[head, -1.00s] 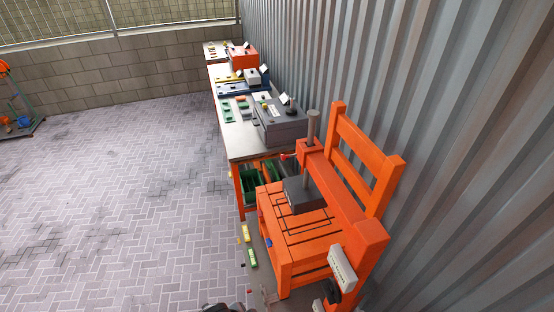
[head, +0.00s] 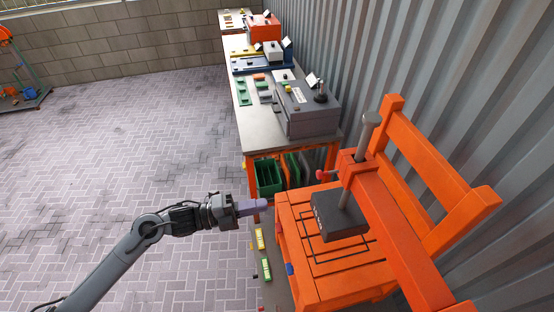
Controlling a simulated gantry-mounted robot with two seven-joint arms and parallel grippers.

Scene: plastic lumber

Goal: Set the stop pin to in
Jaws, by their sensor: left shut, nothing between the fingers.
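The orange press stand (head: 388,232) fills the right of the head view, with a dark grey block (head: 338,222) on a grey post above its outlined bed. A small red knob (head: 324,174) sticks out to the left at the post's clamp. A small blue piece (head: 290,269) sits at the stand's left edge. I cannot tell which of these, if either, is the stop pin. My left gripper (head: 257,207) is shut and empty, with purplish fingers pointing right, left of the stand and apart from the red knob in the picture. My right gripper is not in view.
A long workbench (head: 262,130) with a grey box (head: 308,112) and other fixtures runs along the corrugated wall (head: 430,80). Green bins (head: 268,176) stand under it. Yellow and green pieces (head: 264,258) lie low beside the stand.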

